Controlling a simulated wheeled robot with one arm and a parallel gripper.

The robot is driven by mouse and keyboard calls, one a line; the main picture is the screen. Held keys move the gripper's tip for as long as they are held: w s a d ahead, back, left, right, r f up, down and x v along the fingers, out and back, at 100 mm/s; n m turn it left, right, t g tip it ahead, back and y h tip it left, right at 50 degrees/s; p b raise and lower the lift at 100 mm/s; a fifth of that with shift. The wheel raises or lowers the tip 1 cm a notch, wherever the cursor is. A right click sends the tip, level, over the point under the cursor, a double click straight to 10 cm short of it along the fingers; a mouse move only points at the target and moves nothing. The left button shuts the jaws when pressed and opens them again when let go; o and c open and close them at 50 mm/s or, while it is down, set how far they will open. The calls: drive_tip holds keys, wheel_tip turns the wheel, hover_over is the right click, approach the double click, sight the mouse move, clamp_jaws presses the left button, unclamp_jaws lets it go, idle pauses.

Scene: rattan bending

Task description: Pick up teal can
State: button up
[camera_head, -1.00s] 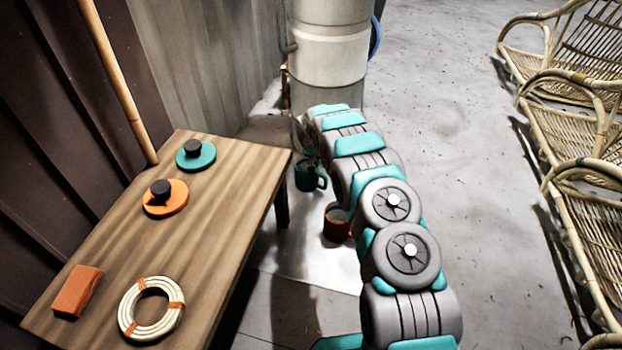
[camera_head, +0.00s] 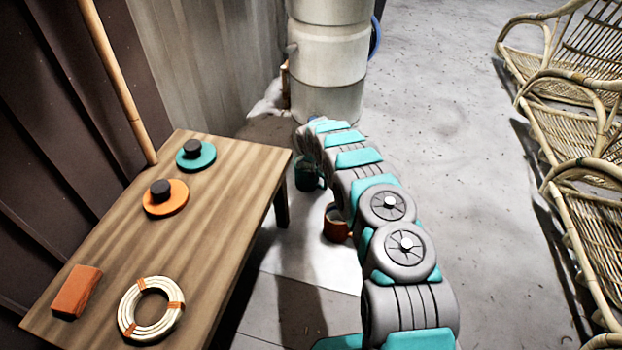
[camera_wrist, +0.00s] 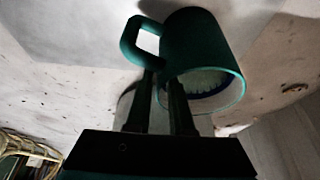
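The teal can (camera_head: 306,176) looks like a mug with a handle. It stands on the floor just past the table's right edge in the head view, partly covered by my arm. In the wrist view the teal can (camera_wrist: 203,48) is close, with its open rim towards me and its handle at the left. My gripper (camera_wrist: 160,76) has its two dark fingers apart, with a narrow gap between them. The tips overlap the rim and the handle side in the picture. I cannot tell whether they touch it. The fingers are hidden in the head view.
A brown-orange mug (camera_head: 336,226) stands on the floor beside my arm. The wooden table (camera_head: 215,225) is at left, with discs, a block and a ring. A pale barrel (camera_head: 328,60) stands behind. Rattan chairs (camera_head: 575,120) line the right; the floor between is clear.

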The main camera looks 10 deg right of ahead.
clamp_jaws()
idle(1.0)
